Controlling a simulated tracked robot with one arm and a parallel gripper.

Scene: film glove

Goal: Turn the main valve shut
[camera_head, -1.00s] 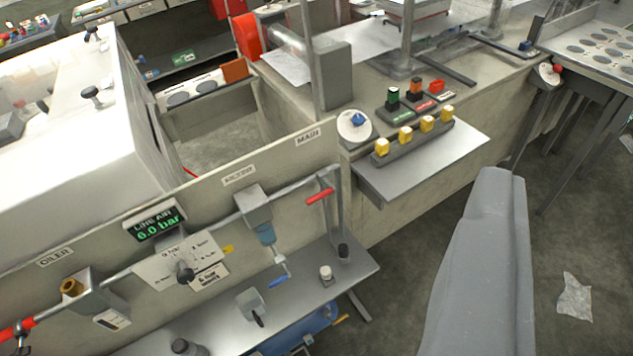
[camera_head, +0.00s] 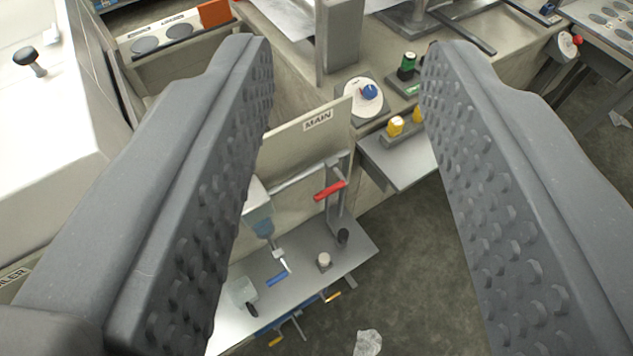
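The main valve is the red lever handle (camera_head: 330,190) on the pipe at the right end of the panel, below the white MAIN label (camera_head: 318,120). My gripper (camera_head: 345,50) is open and empty, with both studded grey fingers in the foreground. The valve shows between the fingers, farther off and touched by neither. The left finger hides much of the panel and pipe to its left.
A filter bowl (camera_head: 259,220) hangs left of the valve. A metal shelf (camera_head: 300,290) below holds small parts. A dial with a blue knob (camera_head: 369,91) and yellow buttons (camera_head: 395,126) sit beyond, partly near the right finger. Open floor lies right of the shelf.

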